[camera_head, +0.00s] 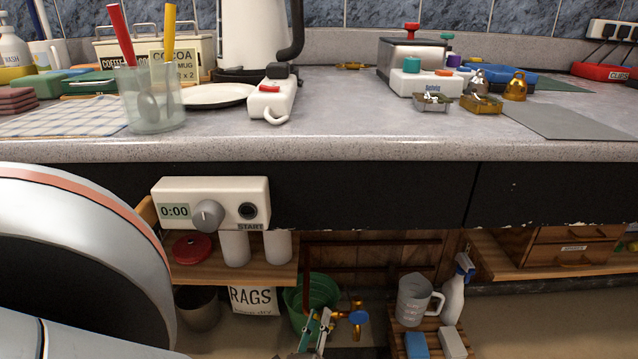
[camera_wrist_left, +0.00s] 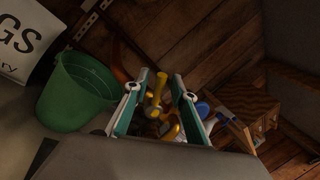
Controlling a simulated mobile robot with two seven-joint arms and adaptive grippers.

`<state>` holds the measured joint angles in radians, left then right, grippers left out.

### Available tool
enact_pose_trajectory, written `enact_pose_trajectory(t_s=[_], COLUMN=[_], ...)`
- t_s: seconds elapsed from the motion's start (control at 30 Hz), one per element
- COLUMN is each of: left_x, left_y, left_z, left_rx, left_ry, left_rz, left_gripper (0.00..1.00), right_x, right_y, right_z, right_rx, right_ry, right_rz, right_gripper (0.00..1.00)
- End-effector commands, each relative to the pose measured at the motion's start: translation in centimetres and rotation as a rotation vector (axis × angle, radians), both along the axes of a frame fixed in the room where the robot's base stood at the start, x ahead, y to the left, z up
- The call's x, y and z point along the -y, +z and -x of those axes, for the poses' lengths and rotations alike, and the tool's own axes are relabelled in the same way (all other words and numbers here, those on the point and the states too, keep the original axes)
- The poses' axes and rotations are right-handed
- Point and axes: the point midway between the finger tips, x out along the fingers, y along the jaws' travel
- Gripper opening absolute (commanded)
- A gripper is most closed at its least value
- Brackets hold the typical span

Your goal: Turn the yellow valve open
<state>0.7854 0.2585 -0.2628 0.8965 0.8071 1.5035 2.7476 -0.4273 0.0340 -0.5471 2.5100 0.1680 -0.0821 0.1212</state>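The yellow valve (camera_wrist_left: 157,88) is on pipework under the counter, low against the wooden back wall. In the left wrist view its yellow part shows between my left gripper's fingers, with a gap to each side. Brass-coloured fittings (camera_wrist_left: 171,131) sit just below it. A blue valve handle (camera_head: 358,317) is to the right of the yellow and brass parts; it also shows in the left wrist view (camera_wrist_left: 203,108). My left gripper (camera_head: 318,316) is open and reaches in low, its fingers pointing at the valve. Whether it touches the valve I cannot tell. My right gripper is out of view.
A green bucket (camera_head: 322,290) stands left of the pipes. A wooden crate (camera_head: 432,327) with a jug (camera_head: 414,300), and a spray bottle (camera_head: 455,292), stand to the right. The counter edge (camera_head: 380,150) and a white timer box (camera_head: 210,203) overhang the space.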

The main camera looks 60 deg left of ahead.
Motion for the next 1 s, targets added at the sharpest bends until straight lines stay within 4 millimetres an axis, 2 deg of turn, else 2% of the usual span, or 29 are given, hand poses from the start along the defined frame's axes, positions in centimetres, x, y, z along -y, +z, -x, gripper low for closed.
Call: enact_pose_trajectory(t_s=[0.6, 0.73, 1.0], left_x=[7.6, 8.4, 8.6], left_y=[-2.0, -2.2, -2.2], left_z=[7.0, 7.7, 7.9], left_rx=[-0.002, -0.003, -0.002], left_ry=[-0.001, -0.001, 0.000], left_rz=[0.002, 0.001, 0.001], left_gripper=[0.26, 0.26, 0.26], right_x=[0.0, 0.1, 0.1], right_y=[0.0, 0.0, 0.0], right_z=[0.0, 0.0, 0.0], right_rx=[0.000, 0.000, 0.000], right_ry=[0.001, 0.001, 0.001], right_rz=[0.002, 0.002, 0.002], right_gripper=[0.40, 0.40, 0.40])
